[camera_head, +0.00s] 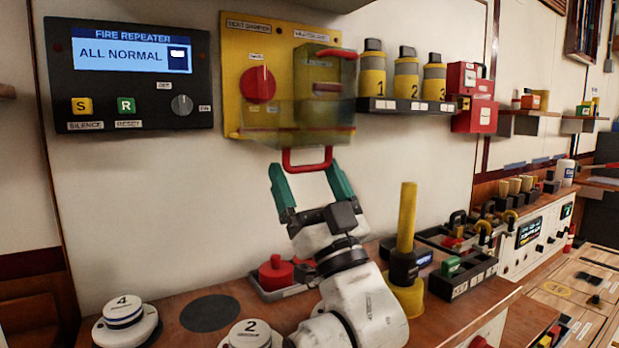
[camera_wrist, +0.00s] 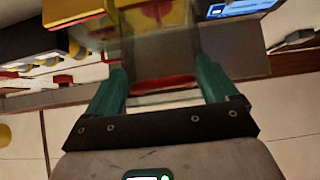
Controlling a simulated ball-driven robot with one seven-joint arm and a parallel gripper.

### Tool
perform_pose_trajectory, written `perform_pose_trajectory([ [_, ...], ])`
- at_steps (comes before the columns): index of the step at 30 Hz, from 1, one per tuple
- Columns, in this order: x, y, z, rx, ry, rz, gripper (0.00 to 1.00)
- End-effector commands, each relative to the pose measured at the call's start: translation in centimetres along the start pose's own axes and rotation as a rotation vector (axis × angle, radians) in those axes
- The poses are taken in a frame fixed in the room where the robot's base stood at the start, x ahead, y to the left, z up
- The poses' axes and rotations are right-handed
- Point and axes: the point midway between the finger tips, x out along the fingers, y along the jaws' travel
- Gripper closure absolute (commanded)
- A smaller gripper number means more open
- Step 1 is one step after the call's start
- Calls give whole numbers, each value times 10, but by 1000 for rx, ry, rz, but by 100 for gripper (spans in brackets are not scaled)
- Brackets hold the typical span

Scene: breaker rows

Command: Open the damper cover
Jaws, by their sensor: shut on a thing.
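The yellow damper panel (camera_head: 240,55) is on the wall. A clear, smoky damper cover (camera_head: 300,118) spans its lower part and seems to stand out from it; how far is hard to tell. The red handle (camera_head: 307,166) hangs at the cover's lower edge. My gripper (camera_head: 306,176) is below the panel, with its green fingers on either side of this handle, shut on it. In the wrist view, the red handle (camera_wrist: 162,86) lies across between the fingertips of my gripper (camera_wrist: 162,80), and the clear cover (camera_wrist: 155,58) shows beyond it.
A fire repeater screen (camera_head: 130,52) is left of the panel. Numbered yellow canisters (camera_head: 405,75) on a shelf and a red box (camera_head: 472,95) are to the right. Below, the wooden counter (camera_head: 180,305) carries round white pucks (camera_head: 124,312), a red knobbed piece (camera_head: 276,272) and a tall yellow post (camera_head: 406,220).

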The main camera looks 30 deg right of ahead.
Motion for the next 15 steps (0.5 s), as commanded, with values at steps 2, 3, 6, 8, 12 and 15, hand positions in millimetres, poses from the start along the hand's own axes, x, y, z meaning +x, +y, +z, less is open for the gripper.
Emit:
perform_pose_trajectory([
  [2, 0, 0, 6, 2, -17, -1, 68],
  [3, 0, 0, 6, 2, -17, -1, 68],
  [6, 0, 0, 6, 2, -16, -1, 68],
  [8, 0, 0, 6, 2, -16, -1, 12],
  [12, 0, 0, 4, 2, -12, -1, 0],
  [15, 0, 0, 3, 1, -9, -1, 0],
])
